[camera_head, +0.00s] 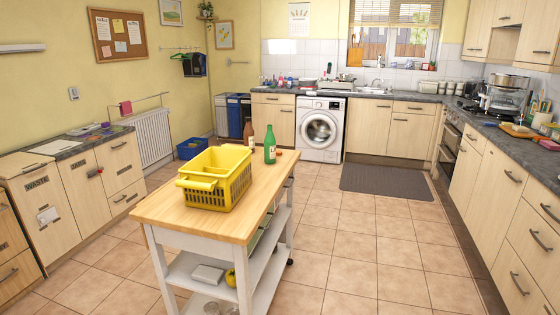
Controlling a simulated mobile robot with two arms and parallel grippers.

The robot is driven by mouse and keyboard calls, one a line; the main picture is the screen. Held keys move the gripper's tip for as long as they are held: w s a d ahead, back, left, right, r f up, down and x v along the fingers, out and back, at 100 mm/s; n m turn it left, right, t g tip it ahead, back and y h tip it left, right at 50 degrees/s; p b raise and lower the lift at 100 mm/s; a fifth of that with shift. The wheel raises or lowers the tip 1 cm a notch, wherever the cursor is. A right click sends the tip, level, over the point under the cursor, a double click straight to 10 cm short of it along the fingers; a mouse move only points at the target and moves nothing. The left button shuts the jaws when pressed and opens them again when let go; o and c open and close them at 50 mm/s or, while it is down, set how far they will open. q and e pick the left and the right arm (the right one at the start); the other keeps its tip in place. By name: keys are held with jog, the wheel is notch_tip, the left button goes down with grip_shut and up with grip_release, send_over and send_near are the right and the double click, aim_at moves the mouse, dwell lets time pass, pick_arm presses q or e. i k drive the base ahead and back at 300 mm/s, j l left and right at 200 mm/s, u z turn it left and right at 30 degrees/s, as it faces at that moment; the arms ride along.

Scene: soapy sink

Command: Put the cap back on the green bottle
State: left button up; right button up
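The green bottle (270,146) stands upright near the far end of the wooden-topped trolley (168,213), with a pale label on its body. Its neck is too small in the picture to tell whether a cap is on it. A small orange-red thing (279,153) shows beside the bottle on its right; I cannot tell whether it is the cap. Neither of my grippers is in view.
A yellow crate (216,194) stands on the trolley, nearer than the bottle. A brown bottle (248,135) stands just left of the green one. The trolley's near end is bare. Open tiled floor (370,240) lies to the right, before the counters (510,190).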

aim_at(270, 140)
jog(key=i+j, duration=0.1)
jog(key=i, duration=0.45)
jog(key=i+j, duration=0.1)
jog(key=i, duration=0.45)
jog(key=u, duration=0.25)
jog(key=i+l+u, duration=0.15)
jog(key=u, duration=0.2)
jog(key=l+u, duration=0.35)
jog(key=i+l+u, duration=0.1)
jog(key=l+u, duration=0.3)
jog(key=i+l+u, duration=0.15)
jog(key=l, duration=0.95)
jog(key=l+u, duration=0.2)
jog(key=l, duration=0.95)
